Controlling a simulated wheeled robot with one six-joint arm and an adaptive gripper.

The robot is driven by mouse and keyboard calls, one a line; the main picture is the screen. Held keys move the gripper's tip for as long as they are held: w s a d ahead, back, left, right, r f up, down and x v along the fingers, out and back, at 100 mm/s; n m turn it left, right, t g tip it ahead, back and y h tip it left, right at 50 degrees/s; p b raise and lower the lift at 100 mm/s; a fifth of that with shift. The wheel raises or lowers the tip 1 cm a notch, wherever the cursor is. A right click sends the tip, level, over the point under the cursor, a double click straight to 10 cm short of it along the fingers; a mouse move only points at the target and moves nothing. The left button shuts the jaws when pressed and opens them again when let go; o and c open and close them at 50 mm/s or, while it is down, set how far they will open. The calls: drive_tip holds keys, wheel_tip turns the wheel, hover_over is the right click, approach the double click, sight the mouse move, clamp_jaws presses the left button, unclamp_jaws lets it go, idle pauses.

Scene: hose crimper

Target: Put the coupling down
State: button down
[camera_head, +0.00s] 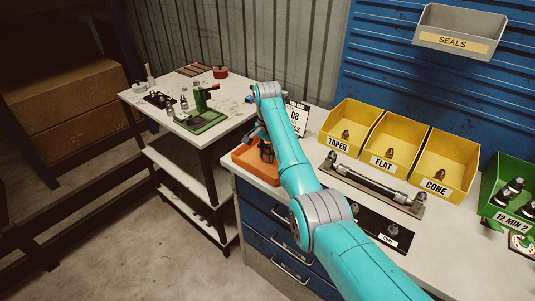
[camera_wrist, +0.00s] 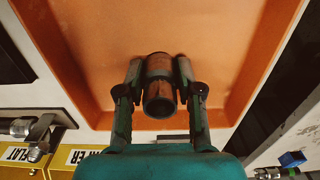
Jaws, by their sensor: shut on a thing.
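The coupling (camera_wrist: 159,100) is a dark, brownish metal tube with an open end facing the wrist camera. My gripper (camera_wrist: 160,78) is shut on its two sides in the wrist view. The coupling is over the floor of an orange tray (camera_wrist: 85,30); I cannot tell whether it touches the floor. In the head view the orange tray (camera_head: 242,158) sits at the left end of the bench, and my arm hides part of it. My gripper (camera_head: 266,150) is at the tray there, small and partly hidden.
Yellow bins (camera_head: 348,122) marked TAPER, FLAT and CONE stand right of the tray. A white sign (camera_head: 297,118) stands behind it. A long fitting in a holder (camera_head: 372,183) lies in front of the bins. A green bin (camera_head: 509,190) is at far right. A cart (camera_head: 152,108) stands left.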

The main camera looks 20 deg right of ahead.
drive_tip(key=shift+f, duration=0.15)
drive_tip(key=c, duration=0.7)
unclamp_jaws()
drive_tip(key=shift+c, duration=0.2)
